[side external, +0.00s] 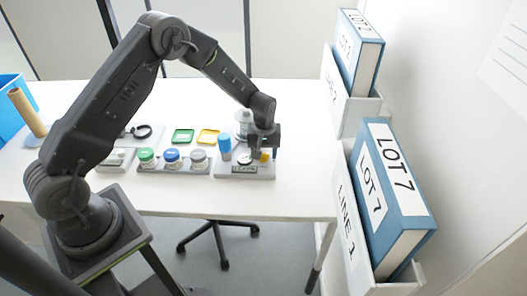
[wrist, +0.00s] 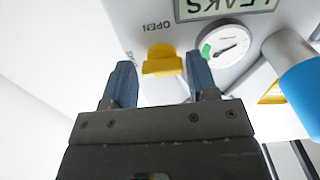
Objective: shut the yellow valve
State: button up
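The yellow valve (wrist: 162,60) is a small yellow handle on a light grey panel in the wrist view. The word OPEN is printed beside it; a second label is partly hidden. My gripper (wrist: 160,82) is open, with its two blue-grey fingers on either side of the valve's near end. I cannot tell whether they touch it. In the side view the valve (side external: 265,157) shows as a small yellow spot under my gripper (side external: 262,150). A round gauge (wrist: 222,44) with a green sector and a needle sits right of the valve, near a display reading LEAKS (wrist: 225,8).
A blue-capped cylinder (side external: 224,148) stands just left of my gripper, on the same grey unit (side external: 245,172). Several lidded jars (side external: 172,158) stand further left. Green (side external: 183,136) and yellow (side external: 208,136) trays lie behind. Binders (side external: 392,185) stand in racks at right.

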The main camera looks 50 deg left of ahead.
jog(key=shift+o, duration=0.6)
jog(key=shift+s+a, duration=0.1)
jog(key=shift+a, duration=0.15)
jog(key=shift+r, duration=0.1)
jog(key=shift+r, duration=0.4)
notch_tip(320, 180, up, 13)
jog(key=shift+f, duration=0.1)
